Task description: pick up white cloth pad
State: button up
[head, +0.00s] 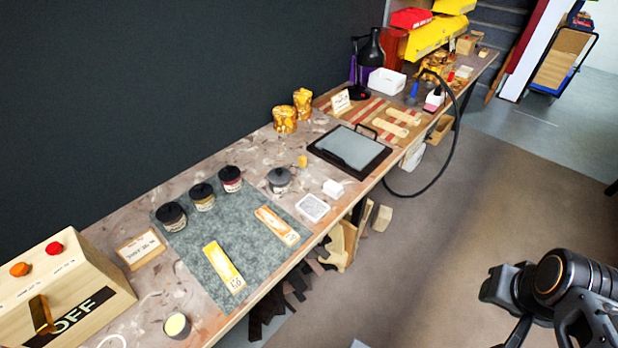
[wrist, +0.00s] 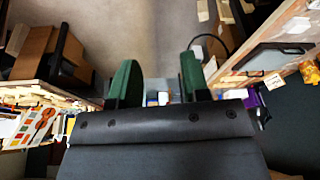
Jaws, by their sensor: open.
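A small white block-like piece (head: 333,188), which looks like the white cloth pad, lies on the bench just right of the grey-green mat in the head view. A white square dish or pad with a greyish middle (head: 312,207) lies beside it at the mat's edge. I cannot tell for certain which one is the cloth. My gripper (wrist: 158,82) is open, with two dark green fingers apart and nothing between them in the wrist view. In the head view my arm is at lower right, over the floor and well away from the bench.
A black-framed grey plate (head: 350,148) lies behind the white pieces. A black cable (head: 447,160) hangs over the bench's front edge. The floor (head: 420,240) between arm and bench is mostly clear.

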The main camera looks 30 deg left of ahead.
aim_at(331, 188)
jog(key=u, duration=0.95)
jog(key=i, duration=1)
jog(key=u, duration=0.9)
